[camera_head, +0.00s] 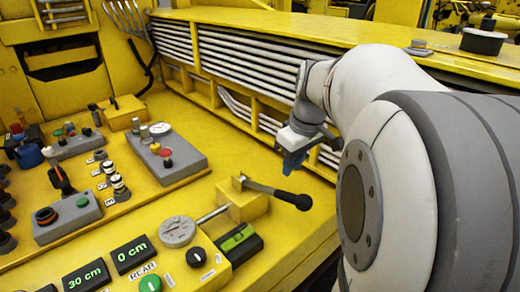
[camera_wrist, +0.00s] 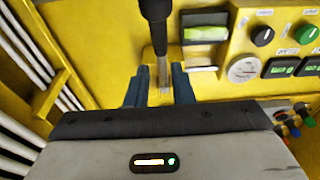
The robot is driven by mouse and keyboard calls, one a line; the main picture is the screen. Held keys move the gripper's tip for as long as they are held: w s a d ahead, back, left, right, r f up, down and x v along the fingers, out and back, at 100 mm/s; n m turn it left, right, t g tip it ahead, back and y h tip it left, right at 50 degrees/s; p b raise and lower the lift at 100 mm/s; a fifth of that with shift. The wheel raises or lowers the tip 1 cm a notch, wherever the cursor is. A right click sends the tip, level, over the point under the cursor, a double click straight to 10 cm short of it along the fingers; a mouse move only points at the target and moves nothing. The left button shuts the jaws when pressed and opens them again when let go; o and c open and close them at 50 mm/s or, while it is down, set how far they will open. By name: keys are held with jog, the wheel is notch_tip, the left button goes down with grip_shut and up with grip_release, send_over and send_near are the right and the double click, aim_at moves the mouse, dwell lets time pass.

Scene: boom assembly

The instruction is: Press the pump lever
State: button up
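The pump lever has a metal rod and a black grip (camera_head: 292,200). It slants out to the right from a yellow block (camera_head: 242,199) on the console. My gripper (camera_head: 293,163), with blue fingers, is just above and behind the black grip in the head view and appears apart from it. In the wrist view my gripper (camera_wrist: 161,76) is open, its two fingers spread. The lever's rod (camera_wrist: 162,68) lines up with the gap between them, and its black grip (camera_wrist: 155,12) reaches the top edge. I cannot tell how far below the fingertips the rod lies.
A pressure gauge (camera_head: 177,231), a green-windowed switch box (camera_head: 239,244) and displays (camera_head: 132,254) sit beside the lever block. Button boxes (camera_head: 155,155) and joysticks (camera_head: 62,180) fill the console's left. A slatted yellow wall (camera_head: 238,60) stands behind my gripper.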

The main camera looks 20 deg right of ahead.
jog(key=shift+w+d+r, duration=0.15)
jog(key=shift+r, duration=0.1)
jog(key=shift+c, duration=0.7)
jog(key=shift+g, duration=0.3)
jog(key=r+b, duration=0.1)
jog(key=r, duration=0.1)
jog(key=d+r+b, duration=0.1)
jog(key=r, duration=0.1)
jog(key=r+b, duration=0.1)
jog(key=r, duration=0.1)
jog(key=shift+w+d+b, duration=0.2)
jog(key=shift+w+b, duration=0.1)
grip_shut()
jog(key=shift+r, duration=0.55)
